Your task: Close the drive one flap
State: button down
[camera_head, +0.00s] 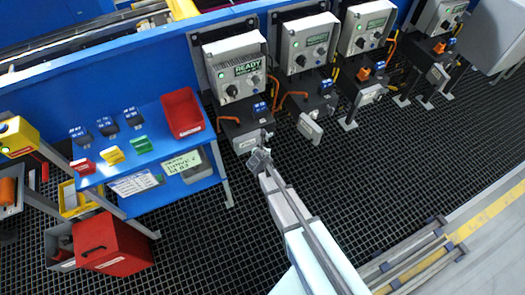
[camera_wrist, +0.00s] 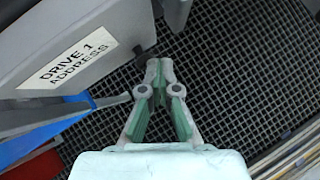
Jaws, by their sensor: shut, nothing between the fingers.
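The drive one flap is the light grey panel (camera_wrist: 60,45) at the upper left of the wrist view, with a white label reading "DRIVE 1 ADDRESS". In the head view the flap (camera_head: 246,143) is small, at the front of the dark box below the leftmost drive unit. I cannot tell how far it stands from its closed position. My gripper (camera_wrist: 159,66) is shut and empty, just right of the labelled panel. In the head view my gripper (camera_head: 258,157) is just below the flap; contact is not clear.
The leftmost drive unit (camera_head: 235,68) shows a "READY" display. More drive units with similar flaps (camera_head: 310,128) stand to the right. Dark grating floor lies open to the right.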

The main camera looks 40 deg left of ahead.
jog(key=s+d+r+b, duration=0.2)
jog(key=s+d+r, duration=0.2)
jog(key=d+r, duration=0.5)
jog(key=s+d+f+m+g+h, duration=0.2)
jog(key=d+f+m+g+h, duration=0.3)
jog(key=d+m, duration=0.9)
jog(key=s+d+f+m+g+h, duration=0.1)
jog(key=d+f+m+h, duration=0.1)
jog(key=d+f+m, duration=0.85)
jog(key=s+d+f+m+g, duration=0.1)
jog(key=s+d+m+g, duration=0.1)
jog(key=s+d+m, duration=0.3)
jog(key=s+d+f+m+g+y, duration=0.1)
jog(key=s+d+m+g, duration=0.2)
jog(key=d, duration=1)
jog(key=s+d+m+g, duration=0.2)
jog(key=s+d+m, duration=0.5)
jog(key=d+m, duration=0.3)
jog(key=shift+s+f+m+g+y, duration=0.3)
jog(key=shift+f+m+y, duration=0.1)
jog(key=shift+m, duration=0.15)
